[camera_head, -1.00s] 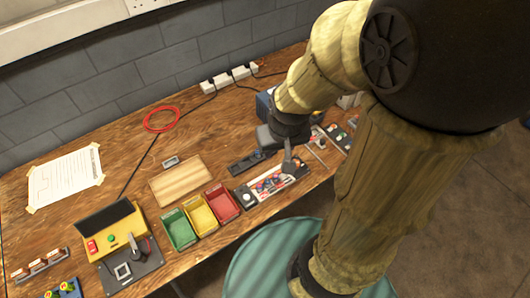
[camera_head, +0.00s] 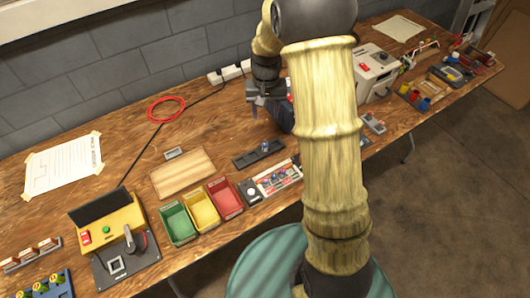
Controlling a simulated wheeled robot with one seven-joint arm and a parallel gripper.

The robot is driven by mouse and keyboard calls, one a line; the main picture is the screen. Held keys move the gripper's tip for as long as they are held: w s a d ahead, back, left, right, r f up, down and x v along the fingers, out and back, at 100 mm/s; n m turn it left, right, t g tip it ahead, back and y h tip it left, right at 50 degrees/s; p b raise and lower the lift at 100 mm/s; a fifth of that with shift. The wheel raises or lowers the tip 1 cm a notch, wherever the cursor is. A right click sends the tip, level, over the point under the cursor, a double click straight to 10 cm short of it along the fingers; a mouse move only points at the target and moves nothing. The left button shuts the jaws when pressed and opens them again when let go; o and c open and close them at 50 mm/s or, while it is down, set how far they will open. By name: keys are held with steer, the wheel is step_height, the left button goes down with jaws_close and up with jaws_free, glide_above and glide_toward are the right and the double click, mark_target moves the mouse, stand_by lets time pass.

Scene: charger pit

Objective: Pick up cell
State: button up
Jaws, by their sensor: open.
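I cannot pick out with certainty which thing is the cell. Small red and blue pieces lie in a pale tray (camera_head: 277,180) right of the coloured bins. My gripper (camera_head: 265,97) is over the back of the bench, beyond that tray and partly behind my own arm. It is open, with no held thing visible. A dark holder (camera_head: 258,154) with a small blue piece stands between tray and gripper.
Green (camera_head: 177,224), yellow (camera_head: 201,209) and red (camera_head: 225,198) bins stand mid-bench beside a wooden board (camera_head: 183,172). A yellow device (camera_head: 106,230) is at left. A light grey box (camera_head: 374,72) and open boxes stand at right. A red cable loop (camera_head: 166,109) lies behind.

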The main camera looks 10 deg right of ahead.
steer(key=shift+w+f, duration=0.55)
steer(key=shift+w, duration=0.15)
glide_above(265, 144)
step_height(265, 144, down, 12)
steer(key=shift+s+a+f+p, duration=0.1)
steer(key=shift+s+p, duration=0.05)
steer(key=shift+p, duration=0.3)
steer(key=shift+f, duration=0.1)
steer(key=shift+f+p, duration=0.55)
steer(key=shift+f, duration=1.95)
